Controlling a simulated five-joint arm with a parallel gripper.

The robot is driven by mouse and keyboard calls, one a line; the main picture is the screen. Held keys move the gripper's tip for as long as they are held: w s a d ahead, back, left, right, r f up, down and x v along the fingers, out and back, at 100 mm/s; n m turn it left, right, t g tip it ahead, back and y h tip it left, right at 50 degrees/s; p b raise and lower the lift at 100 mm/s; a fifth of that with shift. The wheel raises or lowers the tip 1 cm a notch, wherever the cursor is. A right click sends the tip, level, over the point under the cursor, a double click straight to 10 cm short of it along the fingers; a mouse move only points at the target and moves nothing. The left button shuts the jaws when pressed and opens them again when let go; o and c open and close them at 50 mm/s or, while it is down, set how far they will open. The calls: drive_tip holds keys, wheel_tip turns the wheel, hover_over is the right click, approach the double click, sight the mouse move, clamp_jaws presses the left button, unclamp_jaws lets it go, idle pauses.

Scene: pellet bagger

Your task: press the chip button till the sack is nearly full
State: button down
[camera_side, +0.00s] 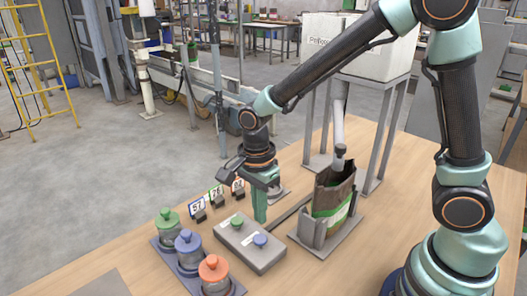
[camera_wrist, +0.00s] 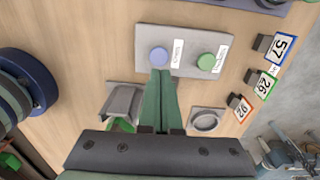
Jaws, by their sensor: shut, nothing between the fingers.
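The button box (camera_side: 250,243) is grey, with a green button (camera_side: 237,223) and a blue button (camera_side: 260,240). Both show in the wrist view, blue (camera_wrist: 159,56) on the left, green (camera_wrist: 206,61) on the right. Each has a small white label whose print I cannot read surely.
Green-, blue- and orange-lidded jars (camera_side: 188,249) stand on a tray left of the box. Number cards (camera_wrist: 279,49) stand behind it. A white hopper (camera_side: 372,48) on a metal frame stands behind the sack. A grey ring-topped block (camera_wrist: 207,121) lies near my gripper.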

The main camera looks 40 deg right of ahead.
sight(262, 238)
drive_tip(key=shift+s+a+f, duration=0.15)
drive_tip(key=shift+f, duration=2.15)
drive_tip(key=shift+f, duration=0.95)
drive_tip(key=shift+s, duration=0.15)
idle(4.6)
